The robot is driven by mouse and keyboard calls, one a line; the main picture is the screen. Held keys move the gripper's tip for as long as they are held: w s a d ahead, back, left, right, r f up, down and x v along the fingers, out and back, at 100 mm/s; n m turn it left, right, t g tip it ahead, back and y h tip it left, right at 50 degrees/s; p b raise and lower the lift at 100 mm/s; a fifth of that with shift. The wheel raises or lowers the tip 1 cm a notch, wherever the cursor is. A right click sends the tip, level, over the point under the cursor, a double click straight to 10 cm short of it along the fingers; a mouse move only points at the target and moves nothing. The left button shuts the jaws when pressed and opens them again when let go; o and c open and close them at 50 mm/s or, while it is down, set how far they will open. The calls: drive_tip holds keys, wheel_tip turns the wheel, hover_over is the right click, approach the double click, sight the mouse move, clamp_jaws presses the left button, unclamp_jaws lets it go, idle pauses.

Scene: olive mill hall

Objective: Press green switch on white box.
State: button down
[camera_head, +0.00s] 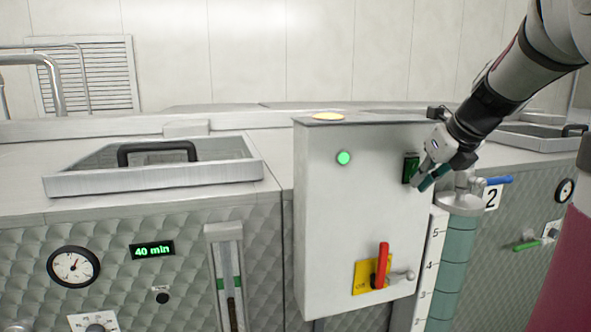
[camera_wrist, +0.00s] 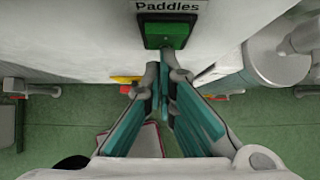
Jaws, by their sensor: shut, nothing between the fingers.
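The white box (camera_head: 325,215) stands upright in the middle of the head view. The green switch (camera_head: 410,168) is in a dark frame at the box's upper right. In the wrist view the green switch (camera_wrist: 165,35) sits under a label reading "Paddles". My gripper (camera_head: 424,184) is shut and empty, with teal finger pads. In the head view its tips are just right of and below the switch, partly overlapping its edge. In the wrist view my gripper (camera_wrist: 163,72) has its tips just below the switch's lower edge. I cannot tell whether they touch it.
A round green lamp (camera_head: 344,158) is on the box's upper face. A red lever (camera_head: 382,265) on a yellow plate sticks out lower down. A teal-filled cylinder (camera_head: 457,255) with a blue-handled valve (camera_head: 497,181) stands close right of the box. A metal tray lid (camera_head: 155,180) lies left.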

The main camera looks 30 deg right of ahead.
drive_tip(key=shift+r, duration=0.1)
drive_tip(key=shift+r+p, duration=0.75)
